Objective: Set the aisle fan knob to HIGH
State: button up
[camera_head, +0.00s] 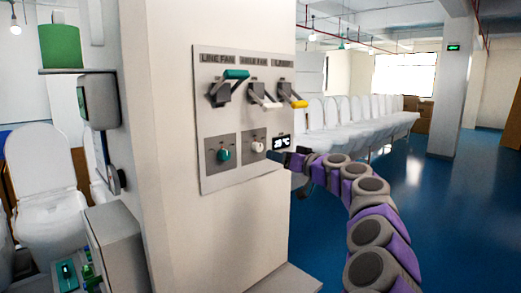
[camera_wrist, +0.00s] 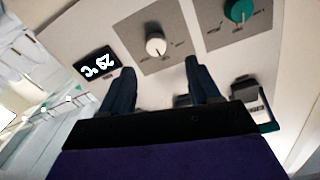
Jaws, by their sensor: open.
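The aisle fan knob is the white knob (camera_head: 257,147) under the middle label on the column's control panel (camera_head: 212,171). In the wrist view the white knob (camera_wrist: 156,45) sits on its grey plate (camera_wrist: 177,30), just beyond the fingertips and roughly between them. Its setting marks are too small to read. My gripper (camera_head: 281,157) is to the right of the knob in the head view, near the panel's lower right edge. In the wrist view my gripper (camera_wrist: 158,70) has its two dark fingers apart with nothing between them, apparently short of the knob.
A teal knob (camera_head: 223,155) is left of the white one. Teal, white and yellow-handled levers (camera_head: 236,75) (camera_head: 266,102) (camera_head: 297,102) stick out above the knobs. A temperature display (camera_head: 281,142) is close to my gripper. Open blue floor (camera_head: 440,215) lies at the right.

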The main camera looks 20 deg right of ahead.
aim_at(260, 149)
jog(key=p+x, duration=0.1)
jog(key=x, duration=0.3)
jog(key=p+x, duration=0.1)
jog(key=x, duration=0.3)
jog(key=shift+w+d+f, duration=0.15)
jog(key=shift+w, duration=0.2)
jog(key=shift+w+p, duration=0.45)
jog(key=shift+w, duration=0.05)
jog(key=shift+w+d, duration=0.25)
jog(key=shift+a, duration=0.1)
jog(key=shift+a, duration=0.1)
jog(key=shift+c, duration=0.3)
